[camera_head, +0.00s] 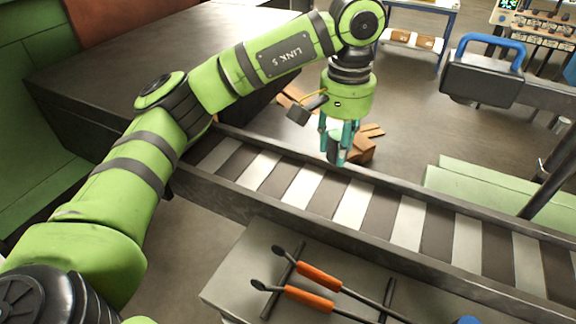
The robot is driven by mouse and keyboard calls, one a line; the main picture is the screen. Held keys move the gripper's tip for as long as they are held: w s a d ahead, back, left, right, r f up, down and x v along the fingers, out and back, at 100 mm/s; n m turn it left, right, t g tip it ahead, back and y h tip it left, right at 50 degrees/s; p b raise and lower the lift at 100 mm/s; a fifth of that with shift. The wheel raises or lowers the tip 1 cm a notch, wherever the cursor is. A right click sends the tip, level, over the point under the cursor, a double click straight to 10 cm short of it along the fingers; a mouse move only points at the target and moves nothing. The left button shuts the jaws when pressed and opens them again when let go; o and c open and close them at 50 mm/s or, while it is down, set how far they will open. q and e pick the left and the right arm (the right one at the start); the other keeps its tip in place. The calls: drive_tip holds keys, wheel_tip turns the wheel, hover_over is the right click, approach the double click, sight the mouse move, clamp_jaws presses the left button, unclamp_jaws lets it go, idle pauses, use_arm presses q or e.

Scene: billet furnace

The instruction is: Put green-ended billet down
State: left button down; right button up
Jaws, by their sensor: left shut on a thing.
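My left gripper (340,150) points down over the far side of the roller conveyor (300,185), with teal fingers. It is shut on a short dark piece (333,148), which I take to be the billet. The fingers cover much of it, and no green end can be made out. I cannot tell whether the piece touches the conveyor's far rail or hangs above it. My right gripper is not in view.
Light and dark slats of the conveyor run to the right, with nothing on them. Orange-handled tongs (318,276) lie on a grey bench (235,285) in front. Brown blocks (364,150) lie beyond the conveyor. A blue-handled grey box (484,82) stands at the upper right.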

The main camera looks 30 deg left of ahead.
use_arm(q)
drive_tip(key=p, duration=0.2)
hover_over(292, 182)
wheel_tip(292, 182, down, 4)
drive_tip(key=shift+w+d+f, duration=0.1)
drive_tip(key=shift+d+f, duration=0.05)
drive_tip(key=shift+f, duration=0.2)
drive_tip(key=shift+f+p, duration=0.25)
drive_tip(key=shift+p, duration=0.2)
drive_tip(key=f, duration=0.1)
drive_tip(key=f+p, duration=0.1)
drive_tip(key=f, duration=0.1)
drive_tip(key=shift+a+f, duration=0.2)
drive_tip(key=shift+f, duration=0.1)
drive_tip(key=shift+d+f, duration=0.1)
drive_tip(key=shift+f, duration=0.1)
drive_tip(key=c, duration=0.8)
unclamp_jaws()
drive_tip(key=shift+r, duration=0.1)
